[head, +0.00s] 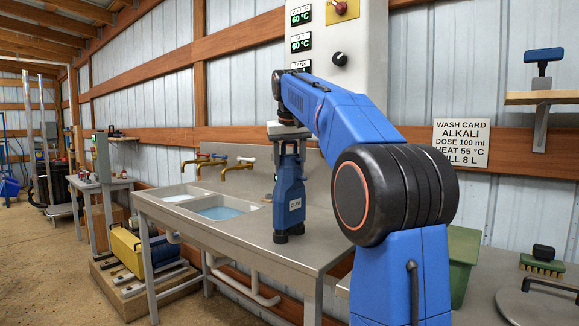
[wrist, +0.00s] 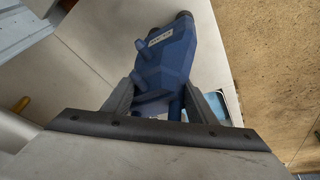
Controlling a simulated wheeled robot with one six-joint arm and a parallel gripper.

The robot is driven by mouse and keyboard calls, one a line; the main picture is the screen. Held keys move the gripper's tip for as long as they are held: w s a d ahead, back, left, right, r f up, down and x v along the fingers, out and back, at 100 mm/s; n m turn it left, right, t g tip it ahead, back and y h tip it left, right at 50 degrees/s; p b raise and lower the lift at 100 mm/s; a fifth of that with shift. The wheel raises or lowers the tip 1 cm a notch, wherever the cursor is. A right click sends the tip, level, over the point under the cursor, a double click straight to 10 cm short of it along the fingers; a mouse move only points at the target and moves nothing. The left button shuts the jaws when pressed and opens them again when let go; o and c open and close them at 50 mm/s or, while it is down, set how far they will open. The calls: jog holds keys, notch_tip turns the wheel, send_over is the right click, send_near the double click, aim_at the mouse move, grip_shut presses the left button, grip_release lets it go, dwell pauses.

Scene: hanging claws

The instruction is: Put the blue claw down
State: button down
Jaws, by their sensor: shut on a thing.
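The blue claw (head: 289,193) hangs upright below my gripper (head: 290,146) in the head view, with a small white label on its body and black feet at the bottom. Its feet are at or just above the steel counter (head: 270,252), right of the sink basins; I cannot tell whether they touch. In the wrist view the claw (wrist: 165,62) extends away from my gripper (wrist: 163,103), whose two dark fingers are shut on its near end. The gripped part is partly hidden behind the fingers and the dark bar.
Two sink basins, one holding blue liquid (head: 219,212), lie left of the claw. Brass taps (head: 236,166) stand behind them. A control panel (head: 341,85) rises behind my arm. A green bin (head: 463,250) and a brush (head: 542,264) are at right. Bare counter surrounds the claw's feet.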

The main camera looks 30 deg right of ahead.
jog(key=c, duration=0.8)
grip_release()
jog(key=shift+o, duration=0.2)
jog(key=v, duration=1.2)
jog(key=shift+s, duration=0.1)
jog(key=s+a+f+n+y, duration=0.1)
jog(key=s+a+f, duration=0.4)
jog(key=s+f, duration=0.35)
jog(key=s+a+f+n, duration=0.1)
jog(key=s+a+f, duration=0.4)
jog(key=s+f, duration=0.3)
jog(key=s+a+f, duration=0.2)
jog(key=s+f, duration=0.4)
jog(key=f, duration=0.4)
jog(key=s+a+f+n, duration=0.1)
jog(key=s+a+f, duration=0.1)
jog(key=s+f, duration=0.4)
jog(key=s+a+f+t+y, duration=0.1)
jog(key=s+f, duration=0.5)
jog(key=f, duration=0.9)
jog(key=shift+s+a+n, duration=0.35)
jog(key=shift+a+n, duration=0.05)
jog(key=shift+a, duration=0.1)
